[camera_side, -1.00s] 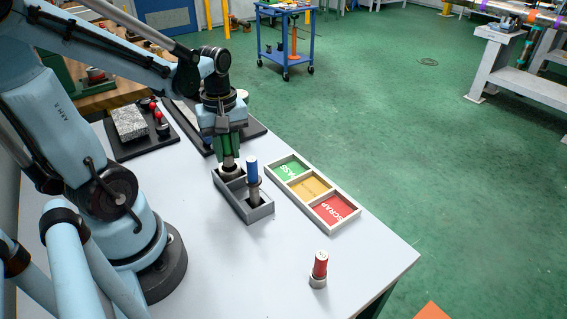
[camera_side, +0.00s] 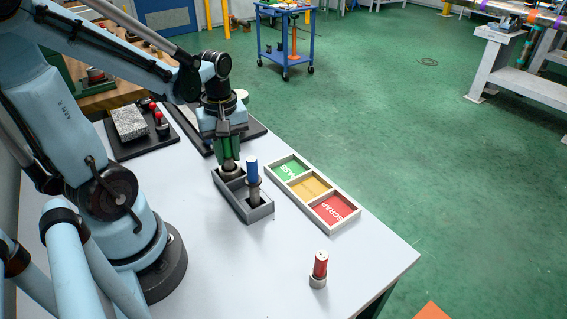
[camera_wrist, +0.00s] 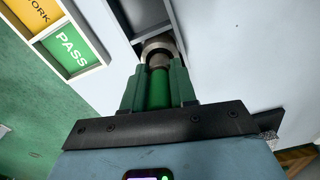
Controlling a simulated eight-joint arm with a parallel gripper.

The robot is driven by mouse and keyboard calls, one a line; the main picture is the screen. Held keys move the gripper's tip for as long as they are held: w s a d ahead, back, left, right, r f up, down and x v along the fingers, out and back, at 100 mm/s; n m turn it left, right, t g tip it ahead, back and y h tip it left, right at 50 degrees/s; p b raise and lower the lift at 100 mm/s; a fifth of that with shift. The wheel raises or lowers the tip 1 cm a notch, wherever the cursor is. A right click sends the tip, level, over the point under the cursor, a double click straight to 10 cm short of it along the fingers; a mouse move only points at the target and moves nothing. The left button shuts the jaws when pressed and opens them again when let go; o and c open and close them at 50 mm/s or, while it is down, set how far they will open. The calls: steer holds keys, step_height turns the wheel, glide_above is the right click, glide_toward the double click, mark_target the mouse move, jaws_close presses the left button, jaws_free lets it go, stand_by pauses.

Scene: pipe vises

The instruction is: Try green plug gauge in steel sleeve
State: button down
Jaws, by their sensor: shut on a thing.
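My gripper (camera_side: 228,148) is shut on the green plug gauge, whose green handle (camera_wrist: 159,88) shows between the jaws in the wrist view. The gauge is upright, steel end down, over the steel sleeve (camera_side: 230,173). The sleeve sits in the far compartment of a grey two-part holder (camera_side: 236,207). In the wrist view the gauge's steel end meets the sleeve's ring (camera_wrist: 160,42). The end seems to be at or in the bore; how deep it goes is hidden.
A blue-handled gauge (camera_side: 252,170) stands upright in the holder's near compartment, close to my gripper. A tray (camera_side: 313,192) with PASS, yellow and SCRAP compartments lies to the right, empty. A red gauge (camera_side: 320,264) stands near the front edge. A granite block (camera_side: 129,122) sits at back left.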

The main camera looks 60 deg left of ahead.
steer(key=shift+f, duration=0.8)
stand_by(0.6)
steer(key=c, duration=1.2)
jaws_free()
